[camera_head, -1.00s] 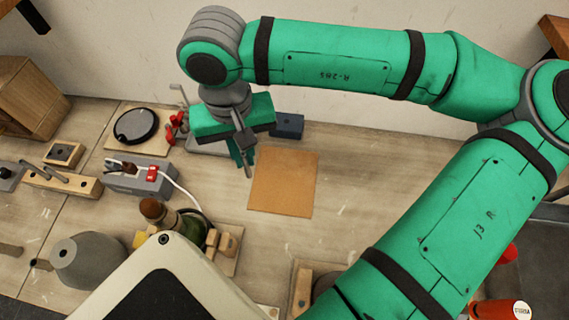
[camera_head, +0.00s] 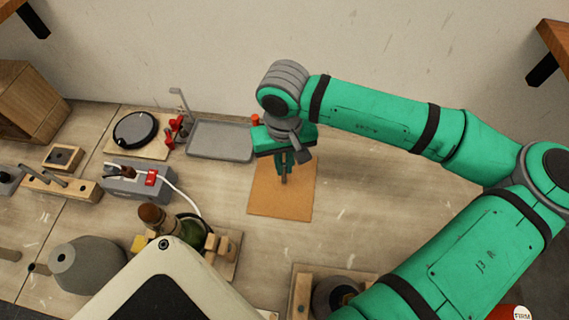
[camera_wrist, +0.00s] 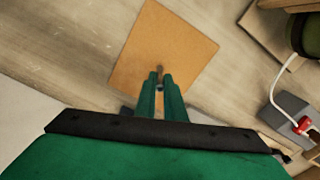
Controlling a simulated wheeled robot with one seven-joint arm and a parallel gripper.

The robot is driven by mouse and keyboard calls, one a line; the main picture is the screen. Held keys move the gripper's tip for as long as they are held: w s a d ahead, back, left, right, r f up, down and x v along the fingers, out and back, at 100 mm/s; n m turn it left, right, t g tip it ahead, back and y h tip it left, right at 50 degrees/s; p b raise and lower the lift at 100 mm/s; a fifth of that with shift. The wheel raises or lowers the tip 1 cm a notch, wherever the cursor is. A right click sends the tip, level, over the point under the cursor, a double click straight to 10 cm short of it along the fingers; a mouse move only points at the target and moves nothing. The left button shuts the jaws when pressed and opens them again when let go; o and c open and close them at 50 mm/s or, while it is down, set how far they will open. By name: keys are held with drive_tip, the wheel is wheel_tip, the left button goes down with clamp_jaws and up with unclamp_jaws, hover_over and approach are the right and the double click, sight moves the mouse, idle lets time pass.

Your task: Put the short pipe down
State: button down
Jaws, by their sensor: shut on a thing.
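My gripper (camera_head: 285,163) hangs over the upper part of a square tan mat (camera_head: 270,203) on the bench. It is shut on the short pipe (camera_head: 284,178), a thin grey-brown piece that points down between the green fingers. In the wrist view, the fingertips (camera_wrist: 160,80) are close together, with the end of the pipe (camera_wrist: 159,69) showing just past them against the mat (camera_wrist: 185,50). Most of the pipe is hidden by the fingers. I cannot tell whether its lower end touches the mat.
A grey tray (camera_head: 222,140) lies behind and left of the mat. A grey box with a red switch (camera_head: 150,177) and white cable stands at left. A green-and-brown lamp part on a wooden holder (camera_head: 222,242) is at front left. The bench right of the mat is clear.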

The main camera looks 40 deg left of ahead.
drive_tip(key=shift+d+f, duration=0.1)
drive_tip(key=shift+f, duration=0.15)
drive_tip(key=c, duration=1.8)
unclamp_jaws()
drive_tip(key=shift+s, duration=0.1)
drive_tip(key=shift+c, duration=0.2)
drive_tip(key=shift+r, duration=0.1)
wheel_tip(320, 180, up, 12)
drive_tip(key=shift+w, duration=0.2)
drive_tip(key=shift+s, duration=0.15)
